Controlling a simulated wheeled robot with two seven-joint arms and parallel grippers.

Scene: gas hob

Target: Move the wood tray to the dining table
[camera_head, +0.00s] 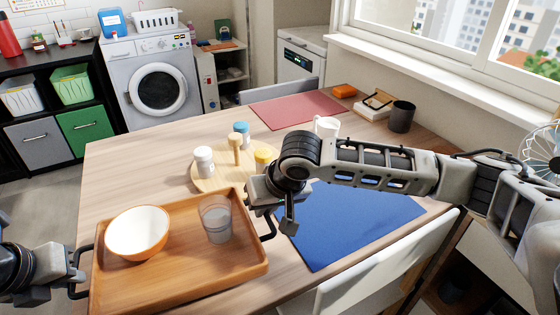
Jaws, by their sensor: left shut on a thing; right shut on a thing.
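The wood tray (185,265) is at the lower left of the head view, over the near left part of the dining table (118,160). I cannot tell whether it touches the tabletop. An orange bowl with a white inside (138,232) and a clear glass (215,220) stand on the tray. My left gripper (75,277) is shut on the tray's black left handle, at the left edge of the view. My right gripper (268,222) is at the tray's right side, shut on its black right handle, partly hidden by my wrist.
Behind the tray, a round wooden board (207,180) holds several shakers. A blue placemat (345,225) lies under my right arm. A red placemat (297,109), white mug (326,126) and dark cup (401,116) sit farther back. A white chair (385,270) stands at the near right edge.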

